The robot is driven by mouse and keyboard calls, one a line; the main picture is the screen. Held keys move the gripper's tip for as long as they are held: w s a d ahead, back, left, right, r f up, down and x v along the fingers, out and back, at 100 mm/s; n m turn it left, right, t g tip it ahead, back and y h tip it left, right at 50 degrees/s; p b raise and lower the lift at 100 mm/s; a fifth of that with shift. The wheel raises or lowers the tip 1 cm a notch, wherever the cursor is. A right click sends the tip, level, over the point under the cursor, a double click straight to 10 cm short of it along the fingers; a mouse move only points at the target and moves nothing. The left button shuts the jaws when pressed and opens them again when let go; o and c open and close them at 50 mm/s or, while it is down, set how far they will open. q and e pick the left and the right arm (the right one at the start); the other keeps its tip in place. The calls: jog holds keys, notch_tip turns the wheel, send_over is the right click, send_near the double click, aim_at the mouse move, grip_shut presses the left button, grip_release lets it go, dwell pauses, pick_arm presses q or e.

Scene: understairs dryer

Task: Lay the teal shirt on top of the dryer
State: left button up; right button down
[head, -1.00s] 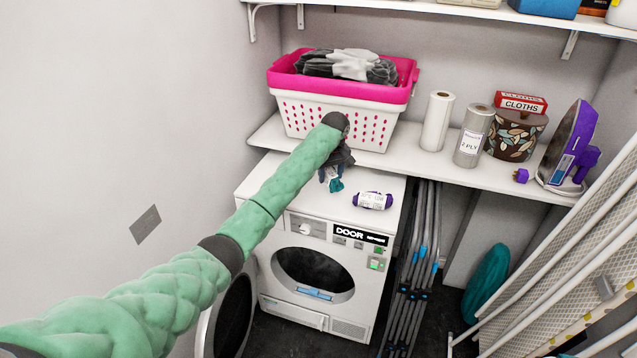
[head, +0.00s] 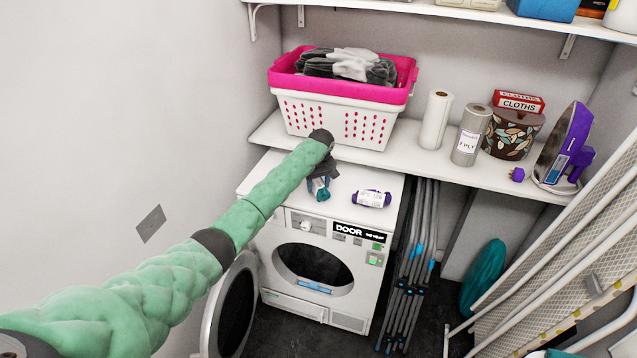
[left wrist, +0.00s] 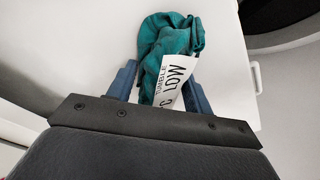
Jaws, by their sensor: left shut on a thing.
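The teal shirt (left wrist: 165,45) is a bunched bundle with a white printed label, seen in the left wrist view between the blue fingers of my left gripper (left wrist: 160,88). In the head view my left gripper (head: 320,184) is over the left part of the white dryer's top (head: 283,180), pointing down. A small teal bit of the shirt (head: 324,196) shows at the fingertips; my wrist hides the rest. The gripper is shut on the shirt. I cannot tell whether the shirt touches the dryer top. My right gripper is out of view.
A purple rolled item with a white label (head: 371,198) lies on the dryer top, right of my gripper. A shelf (head: 405,160) behind holds a pink-and-white basket (head: 340,121), rolls and an iron (head: 565,145). The dryer door (head: 235,310) hangs open.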

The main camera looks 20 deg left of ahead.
pick_arm(q)
jog(key=shift+f, duration=0.15)
jog(key=o, duration=1)
